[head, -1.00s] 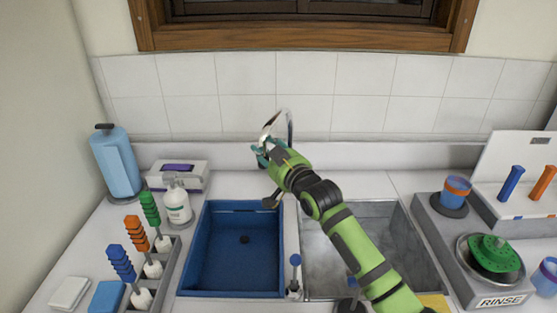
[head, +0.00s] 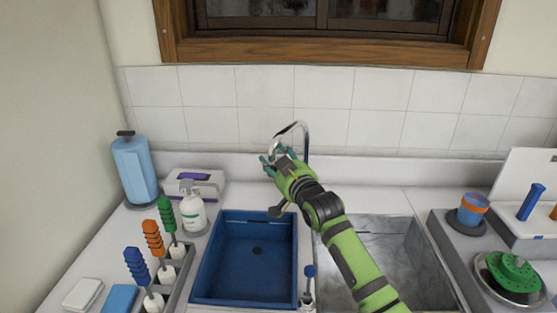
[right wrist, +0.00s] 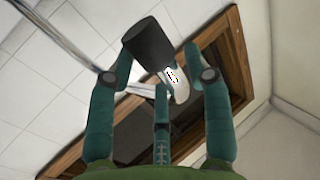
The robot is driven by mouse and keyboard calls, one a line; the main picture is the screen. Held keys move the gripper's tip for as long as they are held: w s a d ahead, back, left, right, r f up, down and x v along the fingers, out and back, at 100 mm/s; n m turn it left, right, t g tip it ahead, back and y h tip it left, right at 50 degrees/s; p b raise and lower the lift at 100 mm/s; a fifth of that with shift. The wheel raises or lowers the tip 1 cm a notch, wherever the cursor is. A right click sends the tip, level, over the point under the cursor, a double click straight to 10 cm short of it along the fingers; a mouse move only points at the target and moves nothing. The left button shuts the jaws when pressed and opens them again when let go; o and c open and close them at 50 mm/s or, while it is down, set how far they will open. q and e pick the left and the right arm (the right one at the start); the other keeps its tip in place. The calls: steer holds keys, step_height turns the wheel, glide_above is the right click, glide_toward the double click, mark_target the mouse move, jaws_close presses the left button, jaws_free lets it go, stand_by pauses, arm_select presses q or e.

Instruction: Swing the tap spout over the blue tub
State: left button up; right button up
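The tap spout (head: 290,128) is a thin silver arc behind the sink, its free end curving left and down among my right gripper's fingers. In the right wrist view its silver tube (right wrist: 68,38) comes in from the upper left, and a dark cylindrical tip lies between the fingers. My right gripper (head: 273,162) has its teal fingers spread around the tip; whether they touch it I cannot tell. The blue tub (head: 209,264) sits in the left basin, below and in front of the gripper, empty except for a dark drain spot. My left gripper is out of view.
A small blue-topped lever (head: 309,272) stands at the tub's right front corner. The grey right basin (head: 390,240) lies partly under my right arm. A soap bottle (head: 192,212) and coloured-handled brushes (head: 153,240) stand left of the tub. A window (head: 330,45) is above.

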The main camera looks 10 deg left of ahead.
steer(key=v, duration=1.2)
